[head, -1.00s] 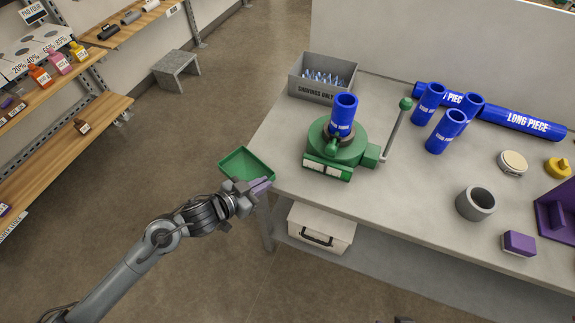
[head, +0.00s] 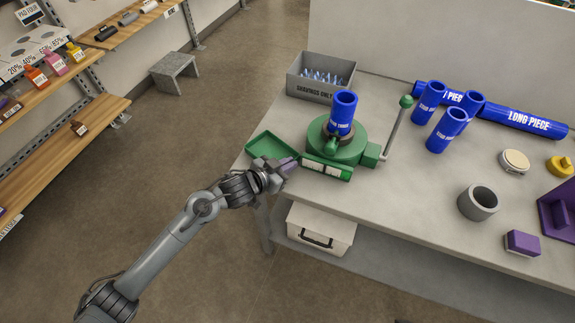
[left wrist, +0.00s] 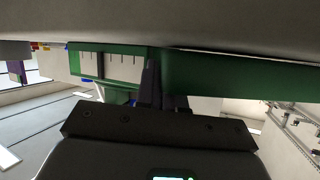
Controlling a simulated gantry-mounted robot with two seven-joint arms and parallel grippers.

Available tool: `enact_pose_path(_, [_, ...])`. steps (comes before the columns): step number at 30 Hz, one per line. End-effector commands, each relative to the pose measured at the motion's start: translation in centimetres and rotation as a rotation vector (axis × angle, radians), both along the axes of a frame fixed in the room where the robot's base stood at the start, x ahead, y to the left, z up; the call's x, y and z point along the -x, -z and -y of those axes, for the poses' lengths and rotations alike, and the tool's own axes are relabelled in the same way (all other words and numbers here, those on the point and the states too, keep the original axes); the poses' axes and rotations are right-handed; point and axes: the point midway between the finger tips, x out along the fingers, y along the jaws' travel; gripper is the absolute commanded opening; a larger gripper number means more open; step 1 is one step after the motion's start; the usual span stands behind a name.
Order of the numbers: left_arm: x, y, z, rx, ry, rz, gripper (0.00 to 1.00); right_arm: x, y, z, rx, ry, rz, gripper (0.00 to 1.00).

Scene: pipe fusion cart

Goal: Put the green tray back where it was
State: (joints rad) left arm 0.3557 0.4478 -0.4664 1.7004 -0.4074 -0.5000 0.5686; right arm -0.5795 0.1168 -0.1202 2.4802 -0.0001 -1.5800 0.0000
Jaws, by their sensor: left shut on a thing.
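The green tray (head: 268,145) is at the table's left edge in the head view, just left of the green clamp base. My left gripper (head: 284,167) is shut on the tray at its near right side. In the left wrist view the tray's green wall (left wrist: 205,75) runs across behind the gripper fingers (left wrist: 160,90). The green clamp base (head: 335,150) holds an upright blue pipe (head: 341,112). Whether the tray touches the table or the base is hard to tell. My right gripper is not seen.
A grey bin marked "shavings only" (head: 320,78) stands behind the clamp. Several blue pipes, a grey ring (head: 478,203) and a purple block (head: 521,243) lie to the right on the table (head: 400,225). A lever (head: 396,128) rises right of the clamp.

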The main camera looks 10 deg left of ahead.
Motion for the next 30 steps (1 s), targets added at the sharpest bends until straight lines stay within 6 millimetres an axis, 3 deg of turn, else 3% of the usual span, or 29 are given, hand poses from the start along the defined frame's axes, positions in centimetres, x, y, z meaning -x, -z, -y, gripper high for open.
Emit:
enact_pose_path(12, [0.01, 0.34, -0.01, 0.001, 0.0, 0.002, 0.0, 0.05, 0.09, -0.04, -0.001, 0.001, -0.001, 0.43])
enact_pose_path(13, [0.02, 0.33, -0.01, 0.001, 0.0, 0.002, 0.11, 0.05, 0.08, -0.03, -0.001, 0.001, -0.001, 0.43])
enact_pose_path(18, [0.01, 0.31, -0.02, 0.001, 0.0, 0.002, 0.33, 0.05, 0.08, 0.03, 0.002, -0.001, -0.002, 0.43])
enact_pose_path(30, [0.29, -0.17, -0.22, 0.0, -0.001, 0.001, 0.33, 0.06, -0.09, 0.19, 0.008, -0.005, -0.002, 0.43])
